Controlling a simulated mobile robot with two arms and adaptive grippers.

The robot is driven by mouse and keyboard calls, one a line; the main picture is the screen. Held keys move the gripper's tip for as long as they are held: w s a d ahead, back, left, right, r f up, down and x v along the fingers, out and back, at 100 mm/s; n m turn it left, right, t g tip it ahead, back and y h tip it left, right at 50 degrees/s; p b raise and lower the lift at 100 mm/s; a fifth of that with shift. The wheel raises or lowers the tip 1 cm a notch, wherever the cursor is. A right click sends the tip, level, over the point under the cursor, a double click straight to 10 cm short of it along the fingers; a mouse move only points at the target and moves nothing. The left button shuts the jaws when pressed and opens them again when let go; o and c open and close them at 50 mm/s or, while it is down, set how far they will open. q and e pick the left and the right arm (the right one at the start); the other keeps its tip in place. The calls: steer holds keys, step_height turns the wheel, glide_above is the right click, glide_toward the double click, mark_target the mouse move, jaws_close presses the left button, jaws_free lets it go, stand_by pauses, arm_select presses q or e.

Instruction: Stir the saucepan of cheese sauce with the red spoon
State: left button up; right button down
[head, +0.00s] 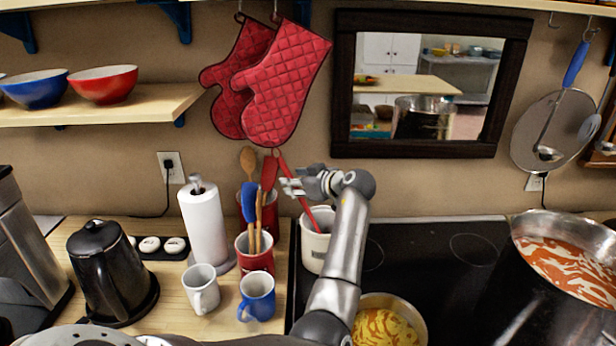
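The saucepan of cheese sauce (382,328) is at the bottom of the head view on the black cooktop, partly cut off by the frame edge and partly behind my arm. Its sauce is yellow with orange streaks. A long red spoon (308,211) leans to the left, its lower end inside a white crock (313,250). My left gripper (290,186) is at the upper part of the spoon's handle, above the crock, with fingertips showing beside the handle. Whether they are closed on it is unclear. My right gripper is not in view.
A large pot of red and white sauce (574,262) stands at right on the cooktop (440,258). Left of the white crock are a red utensil crock (255,257), blue mug (257,296), white mug (201,290), paper towels (204,228) and black kettle (100,270). Oven mitts (275,85) hang above.

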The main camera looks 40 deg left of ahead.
mark_target(289, 172)
arm_select(q)
steer(key=shift+p+x, duration=0.3)
steer(key=shift+x, duration=0.95)
jaws_close()
steer(key=shift+r, duration=0.1)
steer(key=shift+r, duration=1.4)
steer(key=shift+r+p, duration=0.1)
steer(key=shift+p, duration=0.2)
